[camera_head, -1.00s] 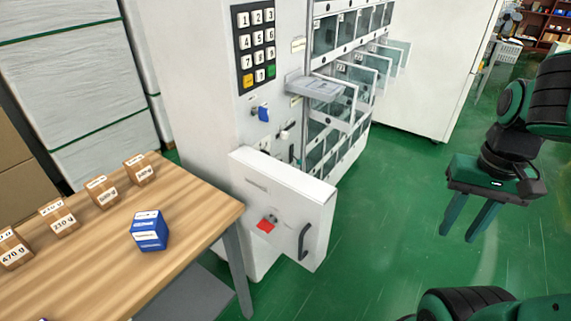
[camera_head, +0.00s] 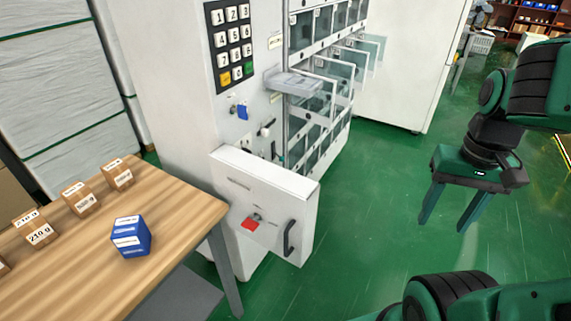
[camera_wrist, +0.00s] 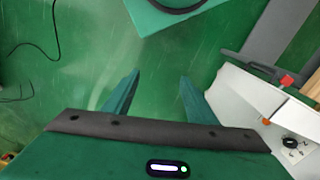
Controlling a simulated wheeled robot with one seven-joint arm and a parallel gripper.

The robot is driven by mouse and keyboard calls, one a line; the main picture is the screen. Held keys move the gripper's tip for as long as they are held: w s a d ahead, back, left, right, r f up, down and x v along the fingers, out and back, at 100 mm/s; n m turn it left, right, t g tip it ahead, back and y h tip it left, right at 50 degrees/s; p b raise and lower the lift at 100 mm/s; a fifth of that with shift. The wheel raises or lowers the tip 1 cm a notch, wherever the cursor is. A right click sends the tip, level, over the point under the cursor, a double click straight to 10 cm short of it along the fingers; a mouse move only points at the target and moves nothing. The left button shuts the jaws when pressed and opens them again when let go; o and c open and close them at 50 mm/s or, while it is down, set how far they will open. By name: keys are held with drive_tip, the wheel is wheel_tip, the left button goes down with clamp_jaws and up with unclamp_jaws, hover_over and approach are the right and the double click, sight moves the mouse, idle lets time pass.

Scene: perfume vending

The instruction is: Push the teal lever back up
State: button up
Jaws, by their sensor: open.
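The teal lever (camera_head: 280,160) is a tiny dark teal piece on the front of the white vending machine (camera_head: 180,90), low beside a narrow dark slot. It is mostly hidden behind the pulled-out white panel box, and I cannot tell how far up or down it stands. I do not make it out in the wrist view. My gripper (camera_head: 443,224) is open and empty, fingers pointing down over the green floor, well to the right of the machine. In the wrist view its two fingers (camera_wrist: 159,80) are apart with only floor between them.
The white panel box (camera_head: 265,205) juts out below the lever, with a red tag and black handle. A blue knob (camera_head: 242,111), keypad (camera_head: 229,45) and several open clear doors are on the machine. A wooden table (camera_head: 185,200) with boxes stands left. Floor between gripper and machine is clear.

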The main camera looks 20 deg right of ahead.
drive_tip(key=shift+w+r, duration=0.1)
drive_tip(key=shift+w, duration=0.25)
drive_tip(key=c, duration=0.5)
drive_tip(key=w+f, duration=0.1)
drive_tip(key=w, duration=0.6)
drive_tip(key=w+f, duration=0.1)
drive_tip(key=w, duration=0.2)
drive_tip(key=shift+w+d+f, duration=0.25)
drive_tip(key=shift+w+f, duration=0.1)
clamp_jaws()
drive_tip(key=w+a+f+m+t+y, duration=0.3)
drive_tip(key=w+f+m, duration=0.3)
drive_tip(key=w+f, duration=0.4)
drive_tip(key=w+a+f+m+t+y, duration=0.4)
drive_tip(key=w+f, duration=0.6)
drive_tip(key=w, duration=0.6)
drive_tip(key=w+a+f+m+t+y, duration=0.4)
drive_tip(key=w+f+m+t, duration=0.2)
drive_tip(key=w, duration=0.8)
drive_tip(key=shift+f+m, duration=1.4)
drive_tip(key=shift+f, duration=0.65)
